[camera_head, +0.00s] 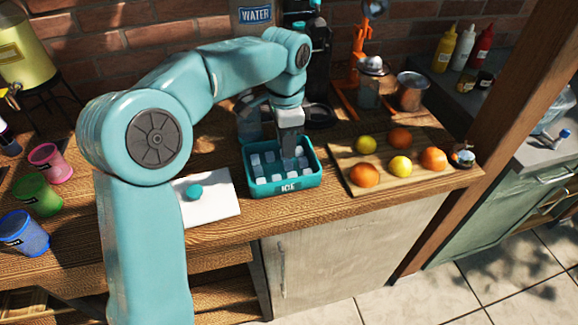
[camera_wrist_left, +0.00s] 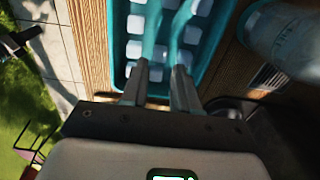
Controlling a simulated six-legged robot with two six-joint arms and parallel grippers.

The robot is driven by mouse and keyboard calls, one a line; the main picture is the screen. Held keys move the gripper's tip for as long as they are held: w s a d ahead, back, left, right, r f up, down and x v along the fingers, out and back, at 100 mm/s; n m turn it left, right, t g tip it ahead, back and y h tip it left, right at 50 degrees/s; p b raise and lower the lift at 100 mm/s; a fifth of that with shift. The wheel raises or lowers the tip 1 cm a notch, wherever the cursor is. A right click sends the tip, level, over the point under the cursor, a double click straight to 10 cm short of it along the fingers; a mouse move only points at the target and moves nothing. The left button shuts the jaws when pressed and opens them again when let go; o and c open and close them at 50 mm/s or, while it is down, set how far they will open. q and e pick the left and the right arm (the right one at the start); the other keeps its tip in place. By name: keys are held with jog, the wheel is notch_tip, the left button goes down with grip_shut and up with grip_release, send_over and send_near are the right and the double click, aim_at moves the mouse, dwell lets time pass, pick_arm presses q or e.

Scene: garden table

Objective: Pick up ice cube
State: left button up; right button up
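A teal tray marked ICE (camera_head: 310,180) stands on the wooden counter and holds rows of pale ice cubes (camera_head: 277,178). My left gripper (camera_head: 290,160) points down into the tray, among the cubes. In the left wrist view, its two fingers (camera_wrist_left: 167,40) are apart, with a gap between them, and reach over the tray (camera_wrist_left: 122,40). Ice cubes (camera_wrist_left: 134,50) show on both sides of the fingers and between them. No cube is clearly gripped. The fingertips partly hide the cubes beneath. My right gripper is not in view.
A cutting board (camera_head: 437,182) with oranges and lemons lies right of the tray. A white board (camera_head: 222,208) with a teal object is on its left. Coloured cups (camera_head: 38,195) stand at far left. A glass jug (camera_head: 247,118) stands close behind the tray.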

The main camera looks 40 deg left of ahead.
aim_at(284, 163)
pick_arm(q)
jog(key=shift+s+f, duration=0.3)
jog(key=shift+f, duration=0.2)
jog(key=f, duration=0.4)
jog(key=shift+a+f, duration=0.2)
jog(key=shift+f, duration=0.2)
jog(key=shift+c, duration=0.3)
grip_shut()
